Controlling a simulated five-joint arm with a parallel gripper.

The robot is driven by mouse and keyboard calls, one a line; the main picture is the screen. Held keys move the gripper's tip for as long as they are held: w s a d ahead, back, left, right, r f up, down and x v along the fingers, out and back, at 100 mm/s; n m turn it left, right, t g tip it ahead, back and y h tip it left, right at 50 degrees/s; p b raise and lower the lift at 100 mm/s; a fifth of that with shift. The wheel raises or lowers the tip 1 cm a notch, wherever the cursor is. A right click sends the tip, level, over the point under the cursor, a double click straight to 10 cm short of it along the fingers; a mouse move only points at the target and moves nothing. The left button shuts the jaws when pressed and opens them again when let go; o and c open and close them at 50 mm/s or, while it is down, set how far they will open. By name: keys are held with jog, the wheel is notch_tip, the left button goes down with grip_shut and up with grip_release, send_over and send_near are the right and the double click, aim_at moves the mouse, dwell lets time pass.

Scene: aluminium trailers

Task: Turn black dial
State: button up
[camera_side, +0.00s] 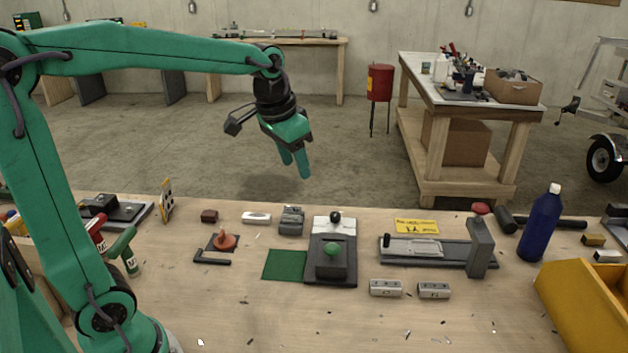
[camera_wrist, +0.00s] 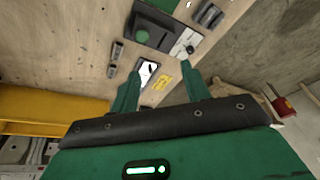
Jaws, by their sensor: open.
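The black dial (camera_side: 335,215) is a small round knob on the white plate at the far end of a dark panel (camera_side: 345,277). A green dome button (camera_side: 332,249) sits on a raised block nearer on the same panel. In the wrist view the dial (camera_wrist: 190,49) is on the white plate, near the tip of the right finger in the picture. My gripper (camera_side: 295,169) hangs in the air above and beyond the panel, well apart from the dial. Its green fingers (camera_wrist: 161,88) are spread and empty.
Left of the panel are a green mat (camera_side: 284,265), a grey block (camera_side: 291,220) and an orange-red knob (camera_side: 223,242). Right are a grey slide fixture (camera_side: 455,254), a yellow label (camera_side: 417,226), a blue bottle (camera_side: 541,226) and a yellow bin (camera_side: 585,305). The front bench is mostly clear.

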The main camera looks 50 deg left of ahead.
jog(key=w+a+f+g, duration=0.1)
jog(key=w+a+f, duration=0.15)
jog(key=w, duration=0.35)
jog(key=w+a+f+g, duration=0.1)
jog(key=w+a+f, duration=0.15)
jog(key=w, duration=0.35)
jog(key=m+g, duration=0.1)
send_over(335, 214)
notch_tip(335, 214, down, 13)
jog(key=shift+r, duration=0.1)
jog(key=shift+f, duration=3.95)
jog(key=c, duration=1)
